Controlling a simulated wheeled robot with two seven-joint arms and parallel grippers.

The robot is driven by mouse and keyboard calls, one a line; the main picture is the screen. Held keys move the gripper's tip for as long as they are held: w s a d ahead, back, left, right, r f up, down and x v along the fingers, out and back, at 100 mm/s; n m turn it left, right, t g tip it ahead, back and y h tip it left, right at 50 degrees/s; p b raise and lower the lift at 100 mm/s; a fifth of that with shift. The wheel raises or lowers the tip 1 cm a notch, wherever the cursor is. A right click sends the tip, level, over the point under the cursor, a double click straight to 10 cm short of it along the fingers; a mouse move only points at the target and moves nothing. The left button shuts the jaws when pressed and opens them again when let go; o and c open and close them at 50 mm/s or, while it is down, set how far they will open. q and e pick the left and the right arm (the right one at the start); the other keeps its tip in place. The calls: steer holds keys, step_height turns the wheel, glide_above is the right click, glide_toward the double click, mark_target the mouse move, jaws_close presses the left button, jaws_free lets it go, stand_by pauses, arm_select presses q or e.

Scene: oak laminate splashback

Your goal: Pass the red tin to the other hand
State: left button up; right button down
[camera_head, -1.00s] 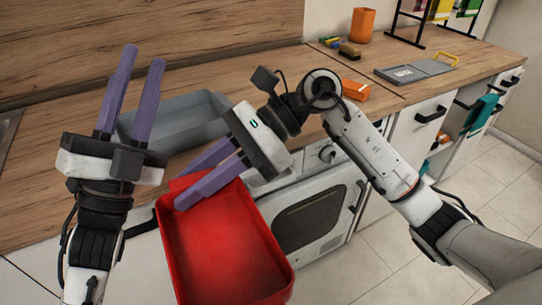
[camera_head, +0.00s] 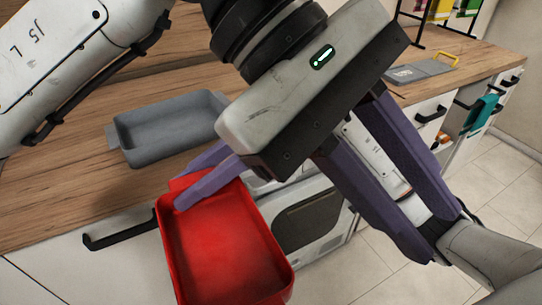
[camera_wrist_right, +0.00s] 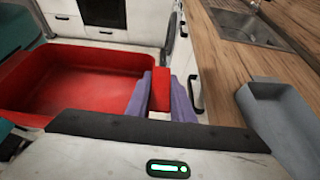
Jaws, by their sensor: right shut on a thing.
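The red tin (camera_head: 222,240) is an open, rectangular tray-like tin held in front of the counter. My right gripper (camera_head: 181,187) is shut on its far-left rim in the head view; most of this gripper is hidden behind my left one. In the right wrist view, the fingers (camera_wrist_right: 161,85) clamp a red tab of the tin (camera_wrist_right: 75,82). My left gripper (camera_head: 436,232) is large and close to the head camera. Its purple fingers are apart and empty, pointing down to the right, away from the tin, across my right arm in the picture.
A grey tray (camera_head: 168,128) stands empty on the wooden counter (camera_head: 60,190). An oven (camera_head: 308,232) and drawer fronts with black handles (camera_head: 120,238) lie below. A grey board with a yellow handle (camera_head: 420,70) lies at the back right. A sink (camera_wrist_right: 245,27) shows in the wrist view.

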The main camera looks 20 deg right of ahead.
mark_target(219, 246)
arm_select(q)
steer(key=w+a+f+m+t+y, duration=0.2)
steer(key=w+a+t+y, duration=0.45)
steer(key=w+t, duration=0.35)
steer(key=x, duration=1.1)
steer(key=shift+a+f+g, duration=0.2)
steer(key=shift+f+g, duration=0.2)
steer(key=shift+f, duration=0.05)
steer(key=shift+s, duration=0.1)
jaws_close()
arm_select(e)
steer(key=c, duration=1.5)
jaws_free()
steer(key=shift+o, duration=0.2)
